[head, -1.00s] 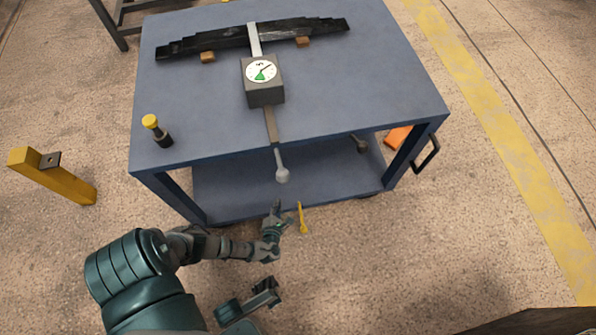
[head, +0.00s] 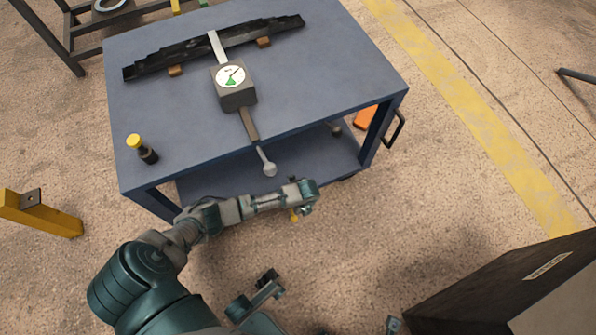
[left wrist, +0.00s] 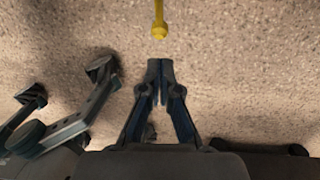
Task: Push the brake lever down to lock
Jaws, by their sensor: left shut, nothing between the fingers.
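The yellow brake lever (head: 294,215) sticks out low at the front of the blue cart; my left wrist mostly covers it in the head view. In the left wrist view the lever (left wrist: 159,28) comes down from the top edge and ends in a round knob. My left gripper (left wrist: 160,68) is shut and empty, its tips just short of the knob in the picture, with a small gap. In the head view the left gripper (head: 306,210) points down by the lever, partly hidden under the wrist. A dark jointed part of mine shows at the bottom; I cannot tell its jaw state.

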